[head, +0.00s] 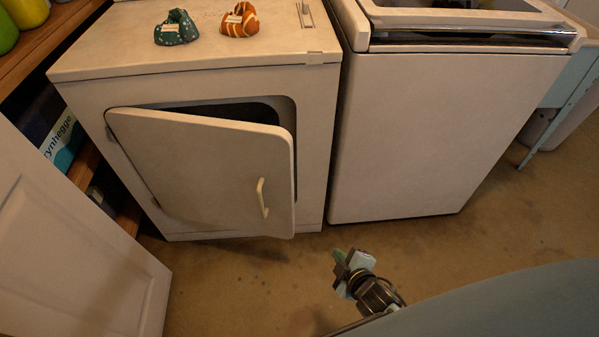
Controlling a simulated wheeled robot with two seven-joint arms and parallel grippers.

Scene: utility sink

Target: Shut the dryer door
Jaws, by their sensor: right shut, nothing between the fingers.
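The white dryer (200,62) stands at the upper left of the head view. Its door (205,160) is hinged at the left and hangs partly open, with a dark gap showing along its top and right side. A pale handle (262,198) sits near the door's right edge. My right gripper (343,262) is shut and empty, over the floor to the right of and below the door, apart from it. My left gripper is not in view.
A white washer (440,125) stands right of the dryer. A green cloth item (177,30) and an orange one (240,20) lie on the dryer top. A white panelled door (70,245) is at lower left, by wooden shelves (40,45). The floor (230,285) in front is clear.

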